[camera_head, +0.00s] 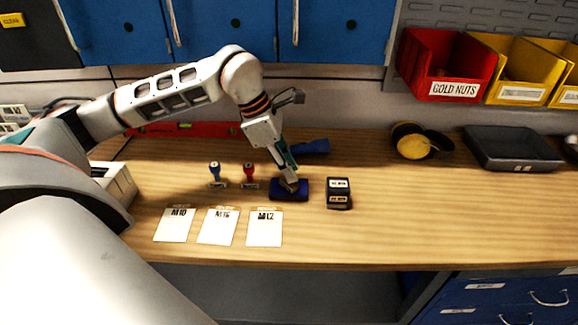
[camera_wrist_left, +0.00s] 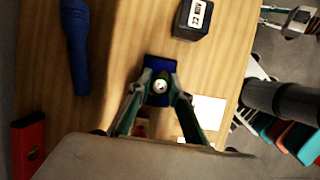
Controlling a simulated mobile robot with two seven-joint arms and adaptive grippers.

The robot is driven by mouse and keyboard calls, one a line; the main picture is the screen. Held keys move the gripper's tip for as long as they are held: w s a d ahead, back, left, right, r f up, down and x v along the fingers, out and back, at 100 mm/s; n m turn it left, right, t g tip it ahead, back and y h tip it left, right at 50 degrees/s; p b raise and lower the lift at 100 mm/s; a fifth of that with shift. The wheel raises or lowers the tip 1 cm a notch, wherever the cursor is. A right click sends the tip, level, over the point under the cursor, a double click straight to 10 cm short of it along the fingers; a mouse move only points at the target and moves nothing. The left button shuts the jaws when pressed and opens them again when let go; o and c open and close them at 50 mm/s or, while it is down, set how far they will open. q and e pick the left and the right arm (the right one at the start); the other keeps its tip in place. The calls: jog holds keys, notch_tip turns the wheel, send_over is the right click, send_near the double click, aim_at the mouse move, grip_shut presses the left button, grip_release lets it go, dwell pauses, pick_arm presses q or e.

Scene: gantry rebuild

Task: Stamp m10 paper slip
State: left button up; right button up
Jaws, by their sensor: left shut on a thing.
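The M10 slip (camera_head: 172,226) lies flat at the left of a row of three white slips near the table's front edge. The M16 slip (camera_head: 218,229) and M12 slip (camera_head: 264,230) lie to its right. My left gripper (camera_head: 290,186) points down over the dark blue pad (camera_head: 300,195). It is shut on a small stamp, whose round pale top (camera_wrist_left: 160,86) shows between the fingers in the left wrist view. Whether the stamp touches the pad is hidden. A blue-handled stamp (camera_head: 215,171) and a red-handled stamp (camera_head: 249,171) stand upright left of the pad.
A black labelled block (camera_head: 338,198) stands right of the pad. Behind lie a blue cylindrical tool (camera_head: 314,147) and a red level (camera_head: 215,130). A dark tray (camera_head: 512,165) sits far right. The front right of the table is clear.

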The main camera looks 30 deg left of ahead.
pick_arm(q)
jog(key=shift+r+p, duration=1.7)
jog(key=shift+r, duration=1.75)
